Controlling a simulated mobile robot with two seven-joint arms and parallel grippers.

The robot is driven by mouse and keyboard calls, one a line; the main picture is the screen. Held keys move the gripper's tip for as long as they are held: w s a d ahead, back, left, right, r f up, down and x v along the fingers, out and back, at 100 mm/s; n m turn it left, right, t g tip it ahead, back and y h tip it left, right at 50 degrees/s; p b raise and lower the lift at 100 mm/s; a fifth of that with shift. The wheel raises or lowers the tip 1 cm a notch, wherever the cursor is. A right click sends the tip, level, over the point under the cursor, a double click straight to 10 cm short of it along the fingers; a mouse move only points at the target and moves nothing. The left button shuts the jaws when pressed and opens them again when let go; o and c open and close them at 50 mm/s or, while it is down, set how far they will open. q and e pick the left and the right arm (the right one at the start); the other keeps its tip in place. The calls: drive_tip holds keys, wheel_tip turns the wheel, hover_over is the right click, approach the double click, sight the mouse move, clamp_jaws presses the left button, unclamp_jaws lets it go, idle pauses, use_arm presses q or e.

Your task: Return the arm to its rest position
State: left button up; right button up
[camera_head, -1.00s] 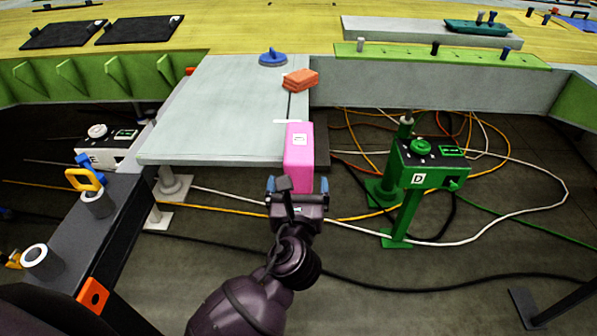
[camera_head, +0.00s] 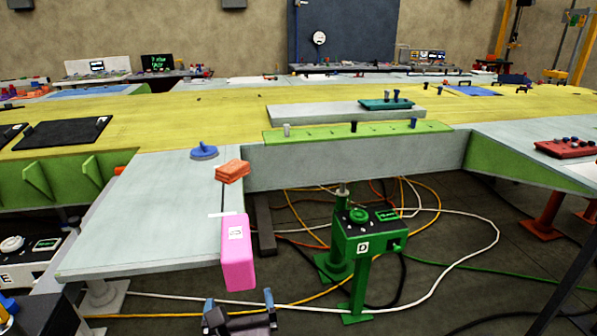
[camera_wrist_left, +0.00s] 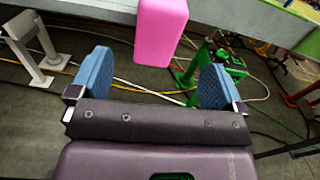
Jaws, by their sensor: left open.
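My left gripper (camera_head: 239,312) shows at the bottom of the head view, just below and in front of the pink block. In the left wrist view its blue finger pads (camera_wrist_left: 150,85) stand wide apart with nothing between them. The pink block (camera_head: 238,262) with a white label sits at the front right corner of the grey panel, overhanging its front edge. It also shows in the left wrist view (camera_wrist_left: 161,30), beyond the fingertips and apart from them. Most of my left arm is out of the head view. My right gripper is in neither view.
The grey panel (camera_head: 140,215) carries an orange block stack (camera_head: 232,170) and a blue suction-cup-like disc (camera_head: 204,152). A green stand marked D (camera_head: 363,240) stands on the floor to the right, among loose cables (camera_head: 455,275). Open floor lies in front of the panel.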

use_arm(q)
wheel_tip(320, 180, down, 12)
drive_tip(key=a+n+g+h, duration=0.3)
drive_tip(key=n+h, duration=0.4)
drive_tip(key=n, duration=1.7)
drive_tip(key=s+a+f+n+g+y, duration=0.2)
drive_tip(key=s+a+f+n, duration=0.5)
drive_tip(key=s+a+f, duration=0.3)
drive_tip(key=s+a, duration=0.1)
drive_tip(key=s, duration=0.1)
drive_tip(key=shift+s+a+f+g, duration=0.25)
drive_tip(key=shift+s+a+g, duration=0.05)
drive_tip(key=shift+s, duration=0.1)
